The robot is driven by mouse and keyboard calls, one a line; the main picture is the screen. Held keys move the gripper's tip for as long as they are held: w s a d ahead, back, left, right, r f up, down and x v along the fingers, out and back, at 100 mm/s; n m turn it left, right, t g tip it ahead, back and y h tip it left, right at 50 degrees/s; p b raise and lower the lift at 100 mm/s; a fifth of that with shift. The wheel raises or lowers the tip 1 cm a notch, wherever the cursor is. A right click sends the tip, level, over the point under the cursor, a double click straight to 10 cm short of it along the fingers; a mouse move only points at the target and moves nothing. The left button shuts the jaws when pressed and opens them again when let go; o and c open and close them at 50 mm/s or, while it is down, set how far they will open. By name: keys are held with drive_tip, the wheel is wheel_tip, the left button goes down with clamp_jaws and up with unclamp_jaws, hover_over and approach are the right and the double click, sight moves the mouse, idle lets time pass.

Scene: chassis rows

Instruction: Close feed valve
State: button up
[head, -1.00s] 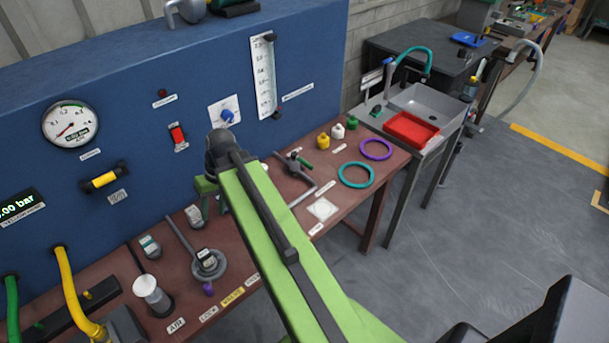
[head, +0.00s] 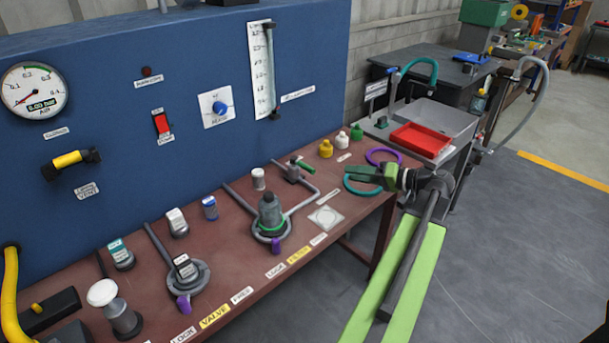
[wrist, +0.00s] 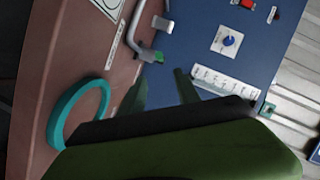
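On the bench in the head view, a small valve with a green handle (head: 306,166) sits on a grey pipe behind the white square pad. In the wrist view a green part, likely its handle (wrist: 157,57), shows at the pipe's end, beyond my fingertips. I cannot read which label marks the feed valve. A yellow-handled valve (head: 68,160) is on the blue panel at the left. My gripper (head: 352,174) is over the bench's right end, by the teal ring, apart from the green-handled valve. In the wrist view its two fingers (wrist: 160,82) stand apart with nothing between them.
The teal ring (head: 362,182) and purple ring (head: 384,157) lie by my gripper. A dark bottle in a green ring (head: 270,215) stands on the bench. The blue panel (head: 110,90) rises behind. A sink with a red tray (head: 420,139) is at the right.

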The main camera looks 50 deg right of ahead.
sight(307, 166)
drive_tip(key=b+x, duration=0.3)
drive_tip(key=x, duration=1.4)
drive_tip(key=shift+c, duration=0.5)
clamp_jaws()
